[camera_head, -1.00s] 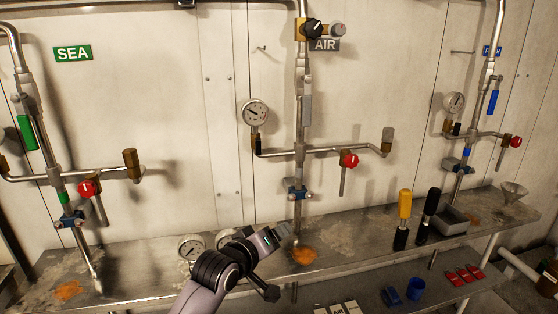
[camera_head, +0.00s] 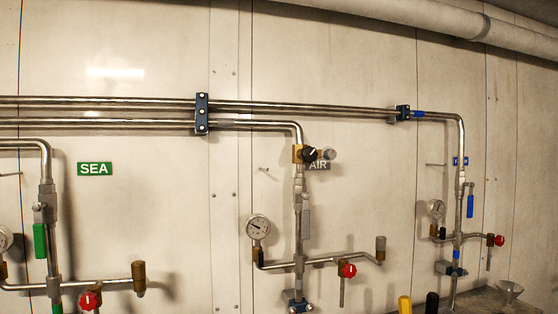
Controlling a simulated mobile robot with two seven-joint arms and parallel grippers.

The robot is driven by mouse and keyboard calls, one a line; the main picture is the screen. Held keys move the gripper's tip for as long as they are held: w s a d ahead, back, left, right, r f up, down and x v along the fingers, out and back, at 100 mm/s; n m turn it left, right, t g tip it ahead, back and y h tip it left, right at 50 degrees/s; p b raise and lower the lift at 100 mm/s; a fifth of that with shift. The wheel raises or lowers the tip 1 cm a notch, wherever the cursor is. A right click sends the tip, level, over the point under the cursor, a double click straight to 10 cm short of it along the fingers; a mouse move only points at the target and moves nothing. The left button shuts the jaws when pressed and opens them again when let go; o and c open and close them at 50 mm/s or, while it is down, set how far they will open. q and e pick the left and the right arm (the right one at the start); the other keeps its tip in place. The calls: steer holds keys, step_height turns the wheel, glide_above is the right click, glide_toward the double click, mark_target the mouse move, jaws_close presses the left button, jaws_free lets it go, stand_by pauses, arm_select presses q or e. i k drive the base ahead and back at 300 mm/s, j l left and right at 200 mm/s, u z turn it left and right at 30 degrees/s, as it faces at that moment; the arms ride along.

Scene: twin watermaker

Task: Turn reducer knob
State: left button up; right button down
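The reducer (camera_head: 300,154) sits on the middle pipe, at the bend below the long horizontal pipes. It has a brass body, a black knob (camera_head: 310,154) with a light mark, and a grey round end to its right. It partly covers the AIR sign (camera_head: 318,166).
A pressure gauge (camera_head: 257,227) and a red valve knob (camera_head: 347,270) are lower on the AIR line. The SEA line has a green lever (camera_head: 40,241); the right line has a blue lever (camera_head: 470,206). The wall around the reducer is otherwise clear.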

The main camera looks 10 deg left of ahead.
mark_target(309, 155)
steer(key=l+u, duration=0.1)
steer(key=u, duration=0.25)
steer(key=i+l+u, duration=0.1)
steer(key=u, duration=0.25)
steer(key=l+u, duration=0.15)
steer(key=u, duration=0.2)
steer(key=l+u, duration=0.55)
steer(key=l, duration=0.2)
steer(key=l+u, duration=0.15)
steer(key=l, duration=0.4)
steer(key=k+l+u, duration=0.15)
steer(key=l, duration=0.35)
steer(key=l+u, duration=0.15)
steer(key=l, duration=0.4)
steer(key=k+l, duration=0.1)
steer(key=l, duration=0.3)
steer(key=k+l, duration=0.1)
steer(key=l, duration=0.35)
steer(key=k+l, duration=0.1)
steer(key=l, duration=0.3)
